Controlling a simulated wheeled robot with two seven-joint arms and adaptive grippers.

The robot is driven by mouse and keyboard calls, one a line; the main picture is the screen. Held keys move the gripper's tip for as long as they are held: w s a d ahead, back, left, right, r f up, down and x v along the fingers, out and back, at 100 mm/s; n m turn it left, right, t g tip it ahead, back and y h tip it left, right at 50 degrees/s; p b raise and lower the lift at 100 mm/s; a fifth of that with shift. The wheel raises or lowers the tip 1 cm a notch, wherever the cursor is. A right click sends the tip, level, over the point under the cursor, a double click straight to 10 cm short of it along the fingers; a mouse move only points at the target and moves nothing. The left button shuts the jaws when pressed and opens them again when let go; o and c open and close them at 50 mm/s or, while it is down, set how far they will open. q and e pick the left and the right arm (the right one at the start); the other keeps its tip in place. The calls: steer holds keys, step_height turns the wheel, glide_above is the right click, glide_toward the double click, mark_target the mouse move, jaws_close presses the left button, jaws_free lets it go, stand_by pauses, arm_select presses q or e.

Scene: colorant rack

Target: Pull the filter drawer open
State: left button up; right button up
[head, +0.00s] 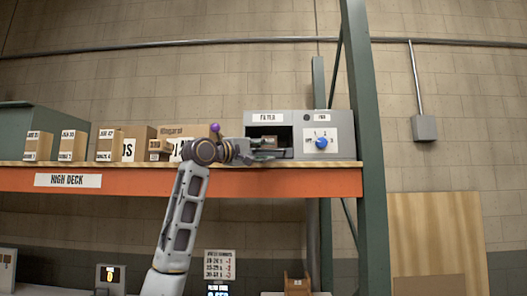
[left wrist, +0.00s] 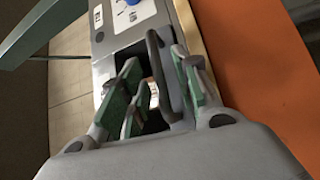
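The grey filter unit (head: 285,118) stands on the high shelf, with a "FILTER" label over a dark opening (head: 283,135). My left gripper (head: 268,148) is in front of this opening, arm coming from below. In the left wrist view, the gripper (left wrist: 156,68) has its green-padded fingers apart. A dark bar handle (left wrist: 160,72) stands between them, nearer the right-hand finger, with a gap to the left-hand one. The drawer's front is largely hidden behind the gripper, so I cannot tell how far it is out. My right gripper is out of view.
A blue knob (head: 321,143) sits on the unit's panel, right of the opening. Cardboard boxes (head: 73,145) line the orange-edged shelf (head: 130,181) to the left. A green upright post (head: 366,130) stands close on the unit's right.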

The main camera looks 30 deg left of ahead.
arm_select(q)
jaws_close()
steer(key=shift+s, duration=0.1)
